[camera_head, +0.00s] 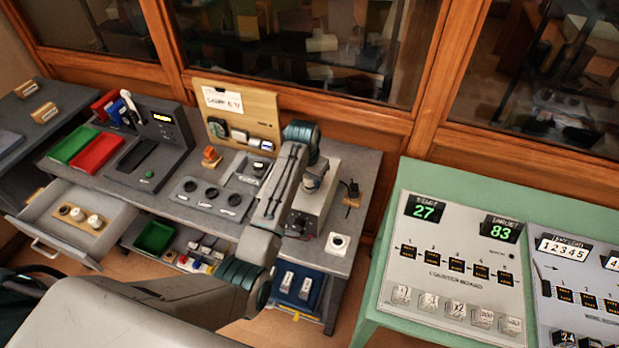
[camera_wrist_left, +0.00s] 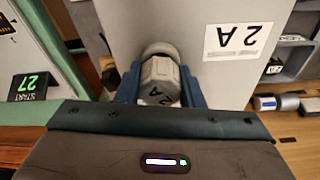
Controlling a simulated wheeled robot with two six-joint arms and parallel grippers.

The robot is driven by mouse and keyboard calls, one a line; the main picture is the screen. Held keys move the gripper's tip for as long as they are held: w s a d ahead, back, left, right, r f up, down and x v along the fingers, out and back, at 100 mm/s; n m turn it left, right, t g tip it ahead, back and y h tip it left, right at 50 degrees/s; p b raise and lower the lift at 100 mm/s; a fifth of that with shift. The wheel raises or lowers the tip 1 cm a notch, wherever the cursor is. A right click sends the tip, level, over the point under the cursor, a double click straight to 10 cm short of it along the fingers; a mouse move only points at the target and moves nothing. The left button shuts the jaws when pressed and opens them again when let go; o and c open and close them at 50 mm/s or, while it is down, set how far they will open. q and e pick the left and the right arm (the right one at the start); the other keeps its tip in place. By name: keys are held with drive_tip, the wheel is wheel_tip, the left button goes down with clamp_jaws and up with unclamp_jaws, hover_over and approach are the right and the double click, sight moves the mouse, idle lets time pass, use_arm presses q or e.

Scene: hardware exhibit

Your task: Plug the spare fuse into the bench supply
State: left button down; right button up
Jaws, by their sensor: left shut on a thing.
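The bench supply (camera_head: 310,210) is a light grey box on the dark bench. Its pale face with a "2 A" label (camera_wrist_left: 236,40) fills much of the left wrist view. My left gripper (camera_head: 315,178) is at the top of the box. Its blue fingers (camera_wrist_left: 160,84) are shut on either side of a grey faceted fuse (camera_wrist_left: 160,80) marked "2 A". A rounded collar (camera_wrist_left: 158,48) shows at the fuse's far end, against the face. I cannot tell whether the fuse is seated or only touching. My right gripper is not in view.
An open drawer (camera_head: 113,231) at the left holds a wooden block (camera_head: 68,226) with white plugs. A wooden panel (camera_head: 262,104) stands behind the bench. A green counter board table (camera_head: 367,313) stands at the right.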

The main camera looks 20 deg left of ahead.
use_arm(q)
drive_tip(key=shift+s+f, duration=0.15)
drive_tip(key=shift+f, duration=0.05)
drive_tip(key=c, duration=0.9)
unclamp_jaws()
drive_tip(key=shift+f, duration=0.1)
drive_tip(key=o, duration=0.5)
drive_tip(key=shift+r, duration=0.2)
drive_tip(key=shift+r, duration=3.45)
